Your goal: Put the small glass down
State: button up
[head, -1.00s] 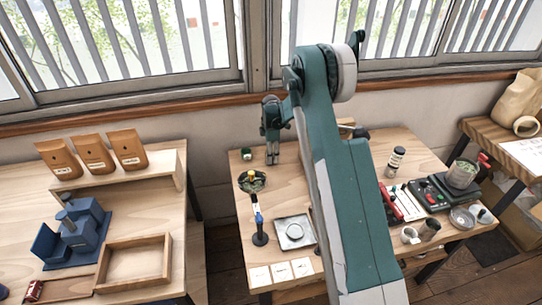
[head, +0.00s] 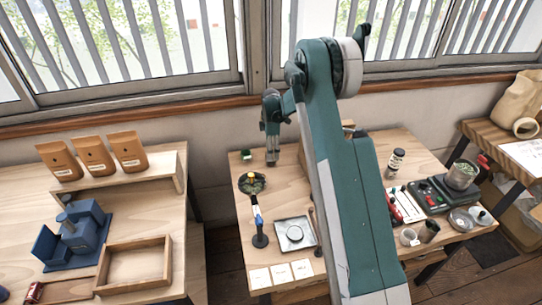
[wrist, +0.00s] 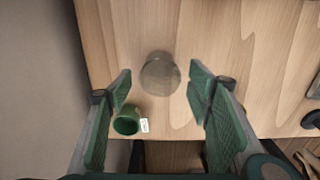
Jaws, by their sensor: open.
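The small glass (wrist: 160,74) is clear with a round rim and shows in the wrist view on the pale wooden table, ahead of and between my fingertips. I see a gap between it and each finger. My gripper (wrist: 161,88) is open and empty, its green pads to the left and right of the glass. In the head view my gripper (head: 272,161) points down over the back left of the middle table (head: 284,192). The glass cannot be made out in the head view.
A small green cup with a white tag (wrist: 127,121) stands close to my left finger in the wrist view. In the head view a dark round dish (head: 252,183) and a square scale (head: 294,234) stand in front of my gripper. The wall is behind.

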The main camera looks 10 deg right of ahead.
notch_tip(320, 180, up, 8)
dwell(0.4)
jog(key=shift+r, duration=0.1)
dwell(0.5)
jog(key=s+a+r+m+t, duration=0.15)
jog(key=s+r+m, duration=0.25)
jog(key=s+r, duration=0.95)
jog(key=s+d+r+m+t, duration=0.15)
jog(key=s+r+m, duration=0.35)
jog(key=s+r, duration=0.85)
jog(key=s+a+r+m+t, duration=0.1)
jog(key=s+r+m, duration=0.1)
jog(key=s, duration=0.5)
jog(key=s+r+m+t, duration=0.1)
jog(key=s+r+m, duration=0.1)
jog(key=s, duration=0.6)
jog(key=s+f+m+t, duration=0.1)
jog(key=s+f+m, duration=0.1)
jog(key=s, duration=0.6)
jog(key=s+f+m+t, duration=0.1)
jog(key=s+f+m, duration=0.2)
jog(key=s, duration=0.5)
jog(key=shift+a+f, duration=0.3)
